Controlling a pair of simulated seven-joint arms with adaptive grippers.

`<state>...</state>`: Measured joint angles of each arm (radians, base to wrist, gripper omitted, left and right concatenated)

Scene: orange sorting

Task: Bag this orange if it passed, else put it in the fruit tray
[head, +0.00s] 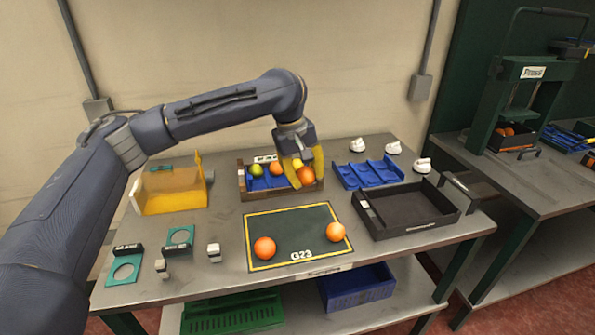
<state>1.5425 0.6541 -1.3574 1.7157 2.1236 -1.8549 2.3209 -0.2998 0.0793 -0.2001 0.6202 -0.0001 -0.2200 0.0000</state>
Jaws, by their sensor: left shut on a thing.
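My left gripper (304,168) is shut on an orange (306,176), its yellow fingers on either side of it. It holds the orange over the right end of a wooden tray (243,192) with a blue insert. In that tray lie a green fruit (256,170), another orange (276,168) and a yellow fruit (296,163) partly hidden by the gripper. Two more oranges, one at left (264,248) and one at right (336,232), rest on a dark green mat (290,222) marked G23. A yellow translucent open holder (172,202), possibly the bag, stands at back left. My right gripper is out of view.
A black tray (408,222) stands at the right, with a blue divided tray (367,173) and several white pieces (393,148) behind it. Green ring stands (124,268) and small white-topped blocks (213,252) sit at front left. A green press (520,95) is on another table.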

